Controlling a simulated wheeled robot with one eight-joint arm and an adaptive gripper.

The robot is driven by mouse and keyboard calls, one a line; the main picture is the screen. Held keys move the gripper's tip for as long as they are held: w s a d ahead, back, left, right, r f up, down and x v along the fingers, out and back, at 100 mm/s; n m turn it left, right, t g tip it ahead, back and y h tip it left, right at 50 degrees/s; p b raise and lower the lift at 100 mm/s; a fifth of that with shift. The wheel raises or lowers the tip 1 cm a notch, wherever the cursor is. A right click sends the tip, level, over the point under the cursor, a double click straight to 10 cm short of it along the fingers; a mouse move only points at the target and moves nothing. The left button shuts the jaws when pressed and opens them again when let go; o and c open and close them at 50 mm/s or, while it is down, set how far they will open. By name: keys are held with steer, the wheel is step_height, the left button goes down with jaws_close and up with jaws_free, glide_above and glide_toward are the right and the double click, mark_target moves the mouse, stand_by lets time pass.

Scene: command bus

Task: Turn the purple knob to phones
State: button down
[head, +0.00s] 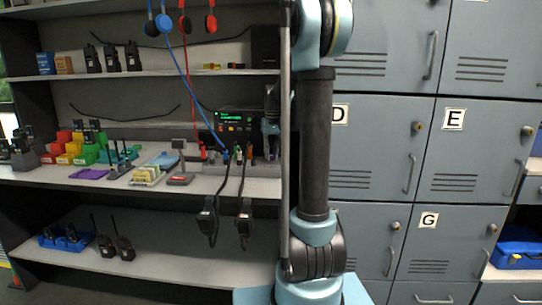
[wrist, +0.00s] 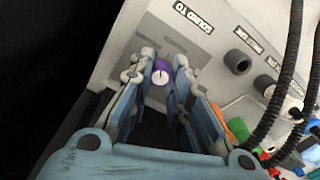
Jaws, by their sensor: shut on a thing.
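The purple knob (wrist: 161,77) is on a pale panel (wrist: 220,48), below a "SOUND TO" label (wrist: 194,20) that appears upside down in the wrist view. It has a pale face with a small dark mark; I cannot read which setting it points to. My gripper (wrist: 162,66) is shut on the knob, one blue-grey finger on each side. In the head view, my gripper (head: 271,128) is at the right end of the radio console (head: 240,120) on the middle shelf, and the knob is hidden there.
Black coiled cords (wrist: 288,80) and coloured plugs (wrist: 238,128) are right of my gripper in the wrist view. Handheld microphones (head: 208,218) hang below the shelf edge. Blue and red headsets (head: 159,22) hang above. Grey lockers (head: 380,150) stand to the right.

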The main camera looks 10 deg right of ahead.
steer(key=m, duration=0.5)
steer(key=shift+m, duration=0.4)
stand_by(0.4)
steer(key=c, duration=1.5)
jaws_free()
steer(key=shift+o, duration=0.2)
steer(key=shift+r, duration=0.1)
step_height(320, 180, up, 12)
steer(key=shift+d, duration=0.1)
